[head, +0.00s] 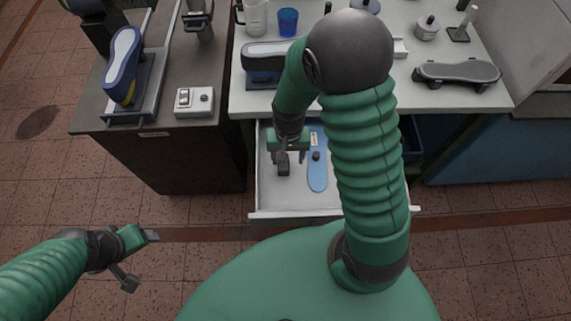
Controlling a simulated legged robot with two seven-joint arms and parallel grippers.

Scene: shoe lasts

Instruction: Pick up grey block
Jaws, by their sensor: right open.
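A small dark grey block (283,168) lies in the open white drawer (268,205), left of the middle. My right gripper (290,158) reaches down into the drawer with its fingers open, over and close to the block. I cannot tell whether the fingers touch the block. My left gripper (141,260) is open and empty, over the tiled floor at the lower left.
A blue sole-shaped piece with a dark knob (317,175) lies in the drawer just right of the block. The white worktop (440,98) above holds a blue cup (288,22) and a grey sole-shaped piece (457,73). A dark bench (150,150) stands left.

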